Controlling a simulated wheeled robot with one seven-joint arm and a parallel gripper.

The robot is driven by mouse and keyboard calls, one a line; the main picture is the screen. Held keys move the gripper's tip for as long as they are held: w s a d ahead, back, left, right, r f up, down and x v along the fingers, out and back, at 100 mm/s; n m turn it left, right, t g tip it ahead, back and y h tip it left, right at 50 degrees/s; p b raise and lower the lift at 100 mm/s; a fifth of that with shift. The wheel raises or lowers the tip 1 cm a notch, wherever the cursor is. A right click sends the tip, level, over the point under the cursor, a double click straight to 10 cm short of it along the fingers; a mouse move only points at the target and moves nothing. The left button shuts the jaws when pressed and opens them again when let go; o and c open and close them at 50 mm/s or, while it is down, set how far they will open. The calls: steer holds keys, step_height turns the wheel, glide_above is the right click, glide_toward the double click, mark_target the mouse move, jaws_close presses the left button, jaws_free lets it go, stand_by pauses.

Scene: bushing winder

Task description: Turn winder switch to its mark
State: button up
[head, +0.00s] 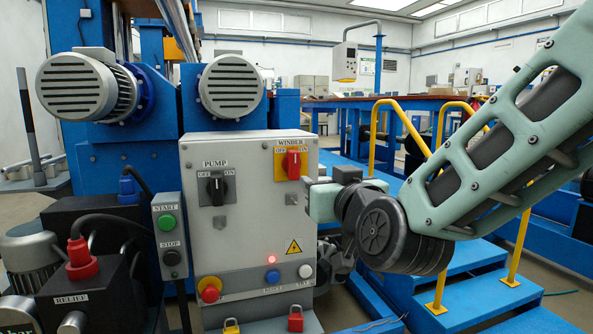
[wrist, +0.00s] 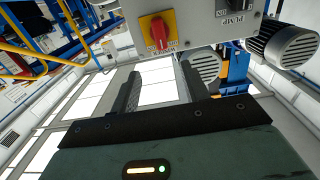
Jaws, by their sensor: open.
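The winder switch (head: 292,163) is a red rotary handle on a yellow plate, at the upper right of the grey control panel (head: 235,255). Its handle looks about upright, with OFF lettered at its upper left and ON at its upper right. It also shows in the wrist view (wrist: 160,32), beyond the fingertips. My gripper (wrist: 160,68) is open, with nothing between its two dark fingers. In the head view its pale green body is at the panel's right edge, below and right of the switch; its fingers cannot be made out there.
The black pump switch (head: 216,187) is left of the winder switch. A red lamp and several buttons are lower on the panel. A START/STOP box (head: 170,240) hangs at its left. Yellow handrails (head: 440,285) and blue steps (head: 460,262) are to the right.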

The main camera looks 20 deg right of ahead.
mark_target(295, 163)
steer(key=w+p, duration=1.1)
steer(key=w, duration=0.6)
steer(key=shift+s, duration=0.1)
steer(key=c, duration=1)
